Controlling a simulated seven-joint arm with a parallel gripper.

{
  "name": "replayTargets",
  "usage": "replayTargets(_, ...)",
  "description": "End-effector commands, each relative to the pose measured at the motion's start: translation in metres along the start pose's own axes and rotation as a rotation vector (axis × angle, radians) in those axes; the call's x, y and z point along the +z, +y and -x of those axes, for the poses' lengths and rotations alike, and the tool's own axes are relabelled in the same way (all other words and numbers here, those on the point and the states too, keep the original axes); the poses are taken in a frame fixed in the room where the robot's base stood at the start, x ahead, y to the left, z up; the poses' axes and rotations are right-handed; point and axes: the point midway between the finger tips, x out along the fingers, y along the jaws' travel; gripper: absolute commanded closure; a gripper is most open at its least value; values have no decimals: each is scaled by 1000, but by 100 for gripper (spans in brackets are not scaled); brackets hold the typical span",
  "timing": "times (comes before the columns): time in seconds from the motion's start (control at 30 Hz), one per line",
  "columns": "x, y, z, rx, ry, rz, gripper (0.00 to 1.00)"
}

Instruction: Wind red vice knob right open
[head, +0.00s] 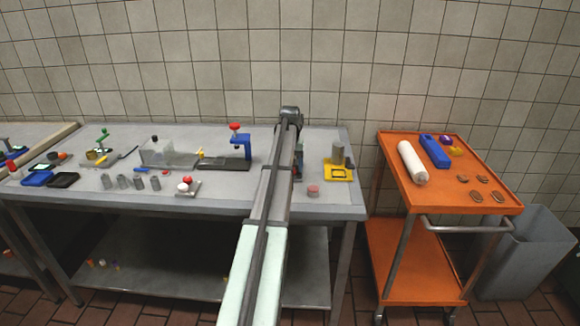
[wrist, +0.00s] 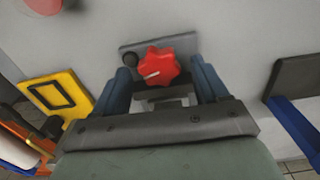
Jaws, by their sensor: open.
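The red vice knob (wrist: 161,68) is a lobed star shape with a white mark at its lower left in the wrist view. It sits over a grey base plate (wrist: 130,50) with a round black part beside it. My gripper (wrist: 160,74) is open, with one blue-grey finger on each side of the knob and a visible gap at both sides. Whether the fingertips are level with the knob I cannot tell. A pale block shows just below the knob. In the head view my arm hides most of the vice and the knob.
A yellow plate (head: 338,175) with a grey cylinder (head: 338,153) stands right of my arm, with a pink disc (head: 313,190) nearby. A blue press (head: 241,146) with another red knob (head: 235,126) stands left. An orange cart (head: 395,180) is at the right.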

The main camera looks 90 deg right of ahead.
Motion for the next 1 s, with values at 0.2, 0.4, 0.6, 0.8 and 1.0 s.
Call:
replayTargets(0.2,0,0,-1,0,0,0,27)
replayTargets(0.4,0,0,-1,0,0,0,38)
replayTargets(0.6,0,0,-1,0,0,0,57)
replayTargets(0.8,0,0,-1,0,0,0,76)
replayTargets(1.0,0,0,-1,0,0,18,83)
